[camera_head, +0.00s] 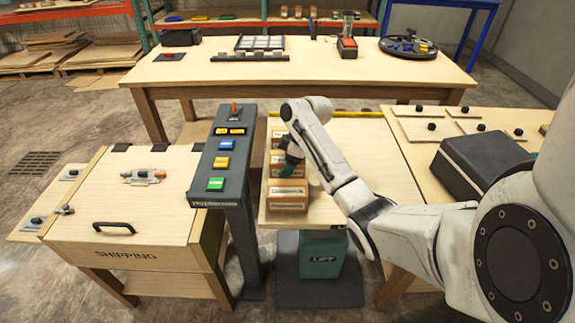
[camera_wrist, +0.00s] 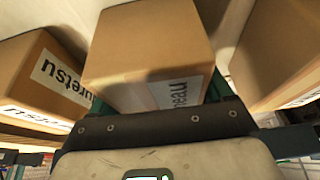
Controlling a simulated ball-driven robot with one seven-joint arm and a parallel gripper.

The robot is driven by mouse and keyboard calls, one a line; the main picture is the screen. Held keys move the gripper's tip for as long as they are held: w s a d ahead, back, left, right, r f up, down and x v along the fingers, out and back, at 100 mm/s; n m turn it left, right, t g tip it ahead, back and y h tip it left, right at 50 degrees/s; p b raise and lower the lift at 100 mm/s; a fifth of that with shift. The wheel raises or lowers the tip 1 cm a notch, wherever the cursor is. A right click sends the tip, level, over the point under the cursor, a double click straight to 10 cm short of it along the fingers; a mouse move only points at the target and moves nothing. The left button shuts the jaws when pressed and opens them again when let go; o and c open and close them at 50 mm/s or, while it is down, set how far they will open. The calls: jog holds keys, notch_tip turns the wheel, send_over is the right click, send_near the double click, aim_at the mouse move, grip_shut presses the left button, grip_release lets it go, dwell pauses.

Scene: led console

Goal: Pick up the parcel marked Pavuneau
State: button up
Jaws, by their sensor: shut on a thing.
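A brown cardboard parcel (camera_wrist: 150,45) fills the middle of the wrist view. Its white label (camera_wrist: 172,92) is partly covered, and the letters that show end in "neau". My gripper (camera_head: 287,163) is shut on this parcel, with a green finger showing beside it in the wrist view. In the head view the held parcel (camera_head: 274,160) is the middle one of a row on the pale lift table (camera_head: 350,150), partly hidden by my gripper. I cannot tell whether it is clear of the table.
A parcel ending in "uretsu" (camera_wrist: 42,80) is close on the left in the wrist view, another (camera_wrist: 280,60) on the right. A console with coloured buttons (camera_head: 225,160) stands left of the lift table, beside the SHIPPING box (camera_head: 130,220). A dark case (camera_head: 480,165) is at right.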

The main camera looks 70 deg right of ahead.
jog(key=shift+c, duration=1.2)
jog(key=shift+r, duration=0.1)
